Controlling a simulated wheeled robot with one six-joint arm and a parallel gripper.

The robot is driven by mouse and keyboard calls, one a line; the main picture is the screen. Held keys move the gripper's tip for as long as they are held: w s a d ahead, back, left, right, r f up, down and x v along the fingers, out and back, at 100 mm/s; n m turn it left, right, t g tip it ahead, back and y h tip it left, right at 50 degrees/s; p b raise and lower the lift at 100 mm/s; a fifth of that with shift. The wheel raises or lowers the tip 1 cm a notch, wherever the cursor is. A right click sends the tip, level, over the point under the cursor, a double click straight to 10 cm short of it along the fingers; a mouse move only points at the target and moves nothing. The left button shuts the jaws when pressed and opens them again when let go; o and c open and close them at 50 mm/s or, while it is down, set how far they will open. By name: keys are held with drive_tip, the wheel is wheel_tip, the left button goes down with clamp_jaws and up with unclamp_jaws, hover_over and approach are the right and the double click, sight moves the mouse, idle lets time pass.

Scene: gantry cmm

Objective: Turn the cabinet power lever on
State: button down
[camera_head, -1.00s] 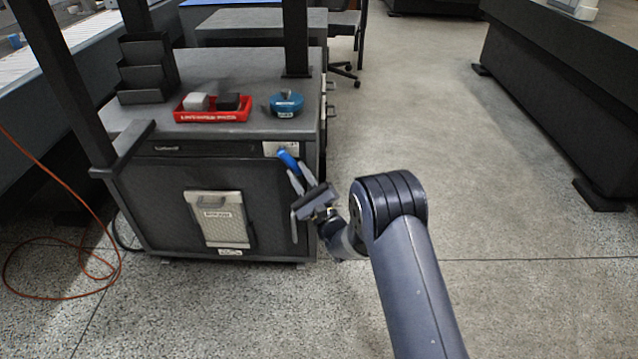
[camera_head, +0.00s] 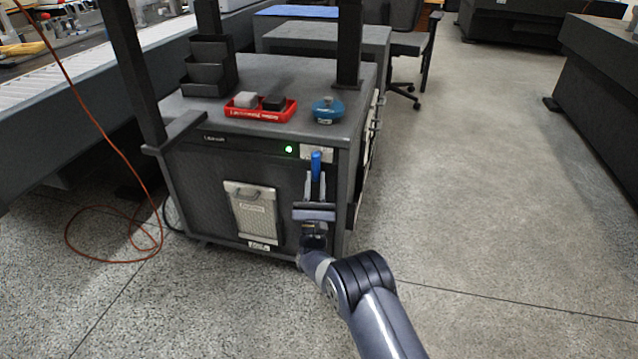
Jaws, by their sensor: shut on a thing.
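The cabinet (camera_head: 205,185) is dark grey and stands left of the middle. Its power lever (camera_head: 316,165) has a blue handle that points straight up at the cabinet's front right corner, just below the top edge. A small green light (camera_head: 289,149) glows on the front panel left of the lever. My gripper (camera_head: 315,184) reaches up from below, and its fingers are shut on the blue lever. The fingers and gripper body hide the lever's lower part and pivot.
On the cabinet top are a red tray (camera_head: 241,113) with a grey and a black block, a blue round object (camera_head: 328,110) and black bins (camera_head: 208,68). A framed plate (camera_head: 252,212) is on the front. An orange cable (camera_head: 125,257) lies at left. Floor is clear at right.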

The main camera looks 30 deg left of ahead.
idle(0.4)
drive_tip(key=c, duration=1.5)
unclamp_jaws()
drive_tip(key=shift+a, duration=0.1)
drive_tip(key=p+v, duration=0.3)
drive_tip(key=v, duration=0.8)
drive_tip(key=b+x, duration=0.3)
drive_tip(key=x, duration=0.7)
drive_tip(key=shift+w+a+r, duration=0.1)
drive_tip(key=shift+w+r, duration=0.15)
drive_tip(key=shift+w+r+n+y, duration=0.1)
drive_tip(key=shift+r+n+y, duration=0.05)
drive_tip(key=shift+n+y, duration=0.2)
drive_tip(key=shift+m, duration=0.45)
